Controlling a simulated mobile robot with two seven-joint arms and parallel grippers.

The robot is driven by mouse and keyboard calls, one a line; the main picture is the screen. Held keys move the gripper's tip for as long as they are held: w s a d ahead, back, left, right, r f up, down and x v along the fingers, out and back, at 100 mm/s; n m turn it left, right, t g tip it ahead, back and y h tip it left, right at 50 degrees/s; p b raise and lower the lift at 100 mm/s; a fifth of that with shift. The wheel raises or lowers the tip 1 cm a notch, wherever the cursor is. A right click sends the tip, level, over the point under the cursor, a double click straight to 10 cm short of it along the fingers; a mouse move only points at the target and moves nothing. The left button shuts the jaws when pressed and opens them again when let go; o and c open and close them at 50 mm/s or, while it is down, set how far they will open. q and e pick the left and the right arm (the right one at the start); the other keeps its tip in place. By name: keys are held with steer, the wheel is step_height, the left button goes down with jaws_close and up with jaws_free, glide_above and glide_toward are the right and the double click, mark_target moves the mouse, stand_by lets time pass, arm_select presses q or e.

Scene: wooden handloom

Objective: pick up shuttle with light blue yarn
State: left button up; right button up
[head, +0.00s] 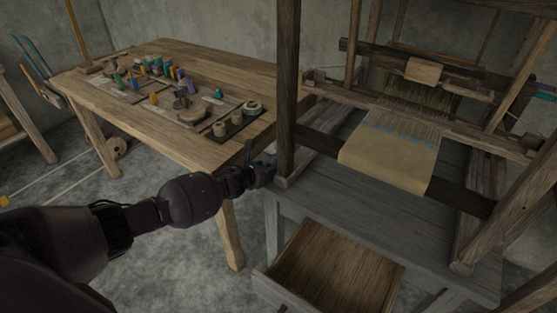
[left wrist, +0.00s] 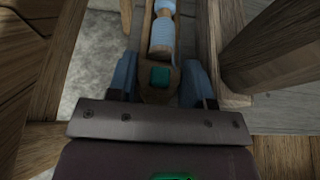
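The wooden shuttle with light blue yarn (left wrist: 162,38) shows at the top middle of the left wrist view, its yarn wound along the middle and a teal square patch near its close end. My left gripper (left wrist: 160,78) has its blue fingers on either side of that close end, seemingly touching it and shut on it. In the head view my left gripper (head: 262,172) is beside the front left post of the loom, between the loom and the table. The shuttle is hard to make out there. My right gripper is in neither view.
The wooden loom (head: 287,90) stands at the right with a piece of cloth (head: 390,155). An open drawer (head: 330,268) juts out below it. The wooden table (head: 215,60) at the left holds yarn spools (head: 155,68) and a dark tray (head: 236,124) with several rolls.

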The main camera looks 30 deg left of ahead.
arm_select(q)
steer(key=shift+c, duration=0.5)
steer(key=shift+r, duration=0.1)
step_height(320, 180, up, 3)
steer(key=shift+w+r+p, duration=0.1)
steer(key=shift+r+p, duration=0.05)
steer(key=shift+p, duration=0.5)
steer(key=shift+s+r, duration=0.2)
steer(key=s+a+p, duration=0.2)
steer(key=s, duration=1.5)
steer(key=shift+s+a+f, duration=0.2)
steer(key=shift+s+a, duration=0.05)
steer(key=shift+s, duration=0.05)
steer(key=shift+a, duration=0.1)
